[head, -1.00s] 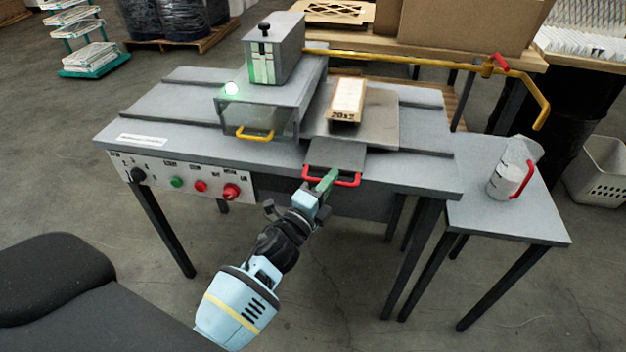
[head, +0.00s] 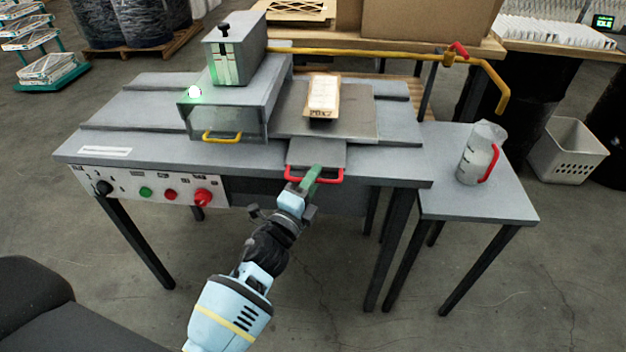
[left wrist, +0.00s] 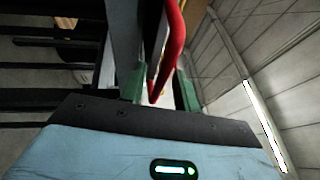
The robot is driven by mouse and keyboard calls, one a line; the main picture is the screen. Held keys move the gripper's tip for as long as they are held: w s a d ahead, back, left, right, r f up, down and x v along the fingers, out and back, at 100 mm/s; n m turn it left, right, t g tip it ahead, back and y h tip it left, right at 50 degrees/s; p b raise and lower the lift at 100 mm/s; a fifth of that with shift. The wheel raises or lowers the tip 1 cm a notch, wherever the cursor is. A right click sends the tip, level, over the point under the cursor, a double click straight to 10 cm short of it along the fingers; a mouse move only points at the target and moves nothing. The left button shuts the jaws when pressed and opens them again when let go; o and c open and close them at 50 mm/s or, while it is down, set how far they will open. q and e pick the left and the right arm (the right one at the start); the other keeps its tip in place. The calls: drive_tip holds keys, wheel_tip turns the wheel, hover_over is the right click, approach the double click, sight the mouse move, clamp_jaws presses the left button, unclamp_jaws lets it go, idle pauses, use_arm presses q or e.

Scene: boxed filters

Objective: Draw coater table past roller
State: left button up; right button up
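The coater table is a grey sliding plate (head: 360,123) on the bench. A boxed filter with a white top (head: 323,94) stands on it. A red handle (head: 330,178) sits at its front tongue. My left gripper (head: 312,180) is at this handle with its green fingers on either side of the bar. In the left wrist view the red handle (left wrist: 168,60) passes between the fingers. The grey roller housing (head: 240,105) with a yellow handle and a lit green lamp is left of the plate; the roller itself is hidden. My right gripper is out of view.
A control panel with a red button (head: 203,197) is on the bench front. A yellow pipe (head: 400,57) with a red valve lever crosses behind. A side table (head: 475,205) holds a jug (head: 480,152). The bench top right of the plate is clear.

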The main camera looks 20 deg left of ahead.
use_arm(q)
drive_tip(key=v, duration=0.7)
drive_tip(key=shift+s+b, duration=0.3)
drive_tip(key=shift+s, duration=0.1)
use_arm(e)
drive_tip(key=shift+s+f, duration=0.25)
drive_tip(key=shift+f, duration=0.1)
use_arm(q)
drive_tip(key=shift+f, duration=0.1)
